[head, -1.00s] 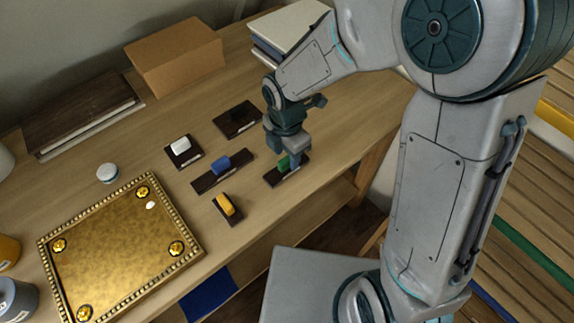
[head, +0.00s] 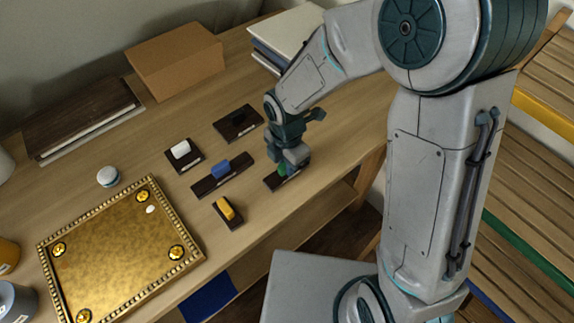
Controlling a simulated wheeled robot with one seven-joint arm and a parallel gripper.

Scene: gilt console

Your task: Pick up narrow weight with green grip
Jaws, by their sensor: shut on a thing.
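The narrow dark weight (head: 271,184) with the green grip (head: 283,169) is near the front edge of the wooden console, right of the other weights. My gripper (head: 289,166) points down over it and is shut on the green grip. The fingers cover part of the grip and of the dark base. I cannot tell whether the base touches the tabletop.
Weights with blue (head: 220,168), yellow (head: 227,208), white (head: 181,149) and black (head: 237,117) grips stand left of my gripper. A gilt tray (head: 110,255) lies at the left. A cardboard box (head: 177,60) and books (head: 284,36) are behind.

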